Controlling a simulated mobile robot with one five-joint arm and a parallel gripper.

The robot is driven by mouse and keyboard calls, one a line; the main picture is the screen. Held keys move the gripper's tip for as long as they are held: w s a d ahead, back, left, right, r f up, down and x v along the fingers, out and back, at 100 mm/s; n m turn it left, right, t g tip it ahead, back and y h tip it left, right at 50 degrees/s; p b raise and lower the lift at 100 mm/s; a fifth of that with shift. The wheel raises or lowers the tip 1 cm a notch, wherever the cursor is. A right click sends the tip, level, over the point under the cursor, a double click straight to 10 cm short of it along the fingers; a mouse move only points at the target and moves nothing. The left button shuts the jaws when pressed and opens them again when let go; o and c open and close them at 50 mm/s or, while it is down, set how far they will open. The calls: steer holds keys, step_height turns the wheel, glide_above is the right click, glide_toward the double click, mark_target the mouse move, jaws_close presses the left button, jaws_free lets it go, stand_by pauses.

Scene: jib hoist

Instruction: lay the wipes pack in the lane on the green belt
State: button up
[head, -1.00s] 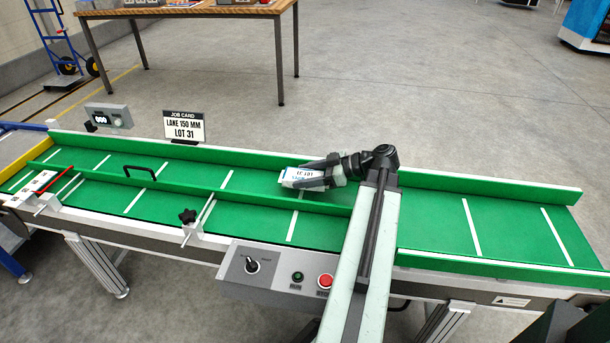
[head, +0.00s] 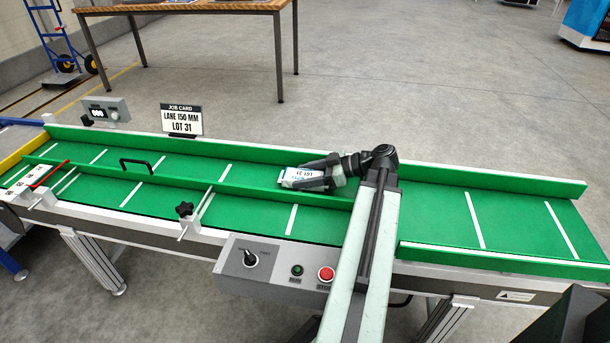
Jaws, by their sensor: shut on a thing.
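The wipes pack (head: 301,178) is a small white pack with printed text and a blue edge. My gripper (head: 318,177) is shut on its right end. The pack shows over the green belt (head: 234,182), between the green back rail (head: 270,154) and the green inner guide rail (head: 240,190). It looks roughly level. Whether it touches the belt or hangs just above it, I cannot tell. The gripper hides part of the pack's right side.
A job card (head: 182,120) reading "LANE 150 MM LOT 31" stands behind the back rail. A control box (head: 272,265) is at the front. The belt at right is clear.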

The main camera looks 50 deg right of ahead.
mark_target(312, 175)
steer(key=shift+f, duration=0.2)
steer(key=o, duration=1.5)
steer(key=p+v, duration=0.2)
steer(key=v, duration=0.4)
steer(key=shift+s+d+r+p, duration=0.2)
steer(key=shift+s+r+p, duration=0.05)
steer(key=shift+r+p, duration=0.05)
steer(key=shift+s+d, duration=0.25)
steer(key=shift+s, duration=0.25)
